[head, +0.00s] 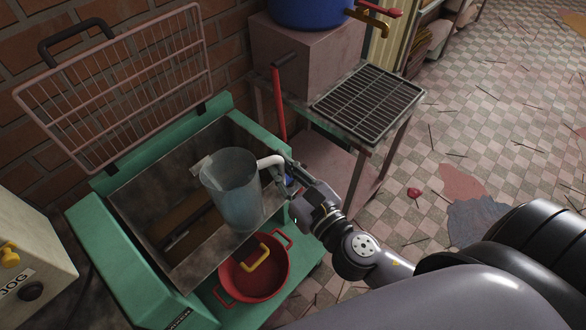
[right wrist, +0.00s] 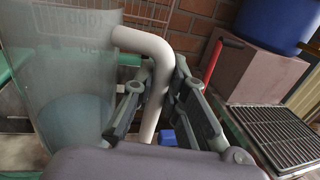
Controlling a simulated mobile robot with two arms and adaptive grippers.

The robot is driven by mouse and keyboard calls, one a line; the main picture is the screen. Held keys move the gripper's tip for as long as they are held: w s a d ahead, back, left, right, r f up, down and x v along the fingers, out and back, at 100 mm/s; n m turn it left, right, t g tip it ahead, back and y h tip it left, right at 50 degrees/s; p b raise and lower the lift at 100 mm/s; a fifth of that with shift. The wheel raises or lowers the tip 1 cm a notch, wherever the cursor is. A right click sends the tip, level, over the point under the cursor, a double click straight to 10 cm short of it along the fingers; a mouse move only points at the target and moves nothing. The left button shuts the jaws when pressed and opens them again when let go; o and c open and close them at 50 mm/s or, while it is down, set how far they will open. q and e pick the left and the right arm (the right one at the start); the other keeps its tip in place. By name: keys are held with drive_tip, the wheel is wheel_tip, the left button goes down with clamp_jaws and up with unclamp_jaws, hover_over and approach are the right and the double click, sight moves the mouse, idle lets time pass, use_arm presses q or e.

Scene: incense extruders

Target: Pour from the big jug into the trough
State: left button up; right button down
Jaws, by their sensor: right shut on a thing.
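The big jug (head: 233,188) is a clear, bluish cylinder with a white handle (head: 270,162). My right gripper (head: 292,172) is shut on that handle. In the right wrist view the jug (right wrist: 62,75) shows at the left with measuring marks, and bluish contents low in it. The gripper fingers (right wrist: 165,105) lie on both sides of the white handle there. The jug is held over the right part of the trough (head: 143,187), a grey metal box in a green frame, and looks roughly upright. My left gripper is not in view.
A wire guard (head: 125,85) stands raised behind the trough. A red pan (head: 255,275) sits below its front. A rack table (head: 368,103), a box with a blue tub (head: 305,12) and a red lever (head: 279,105) stand to the right. A JOG control box (head: 30,262) is at left.

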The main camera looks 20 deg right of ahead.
sight(247, 155)
drive_tip(key=w+a+n+g+y+b, duration=0.2)
drive_tip(key=w+a+n+y, duration=0.15)
drive_tip(key=w, duration=0.65)
drive_tip(key=w+a+n+g+y+b, duration=0.1)
drive_tip(key=w+a+n+g+y, duration=0.3)
drive_tip(key=w, duration=0.6)
drive_tip(key=w+d+r+n+y+p, duration=0.25)
drive_tip(key=w+r+n+p, duration=0.2)
drive_tip(key=w+r, duration=0.35)
drive_tip(key=s+a+f+n+t+h+p, duration=0.1)
drive_tip(key=s+a+n+h+p, duration=0.3)
drive_tip(key=s+a+n+p, duration=0.5)
drive_tip(key=shift+a+f+n+p, duration=0.35)
drive_tip(key=shift+f+n+p, duration=0.5)
drive_tip(key=shift+n+p, duration=1.4)
